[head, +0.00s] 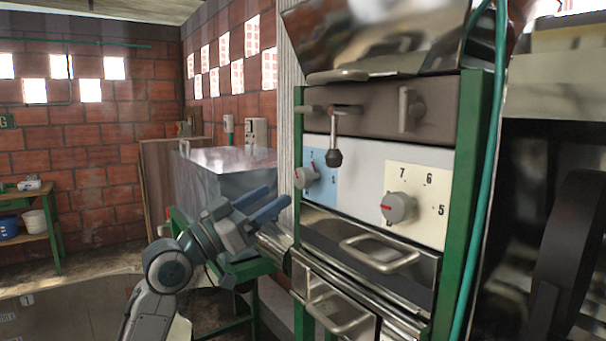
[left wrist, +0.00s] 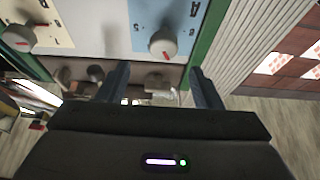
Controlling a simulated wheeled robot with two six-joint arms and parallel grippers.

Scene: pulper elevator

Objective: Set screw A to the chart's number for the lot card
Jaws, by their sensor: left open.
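Screw A (head: 307,176) is a grey round knob on a light blue numbered panel (head: 318,160) at the left of the machine's front. In the left wrist view the knob (left wrist: 163,43) shows upside down with a red mark, on the blue panel beside a letter that looks like A. My left gripper (head: 279,196) is open and empty, just left of and slightly below the knob, apart from it. In the left wrist view the fingertips (left wrist: 159,68) stand either side of the knob's line. No lot card or chart can be made out. My right gripper is out of view.
A second grey knob (head: 399,208) with a red mark sits on a cream numbered panel (head: 425,190). A black-tipped lever (head: 334,157) hangs near screw A. Metal drawer handles (head: 380,256) stick out below. A green post and hose (head: 478,200) stand at right.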

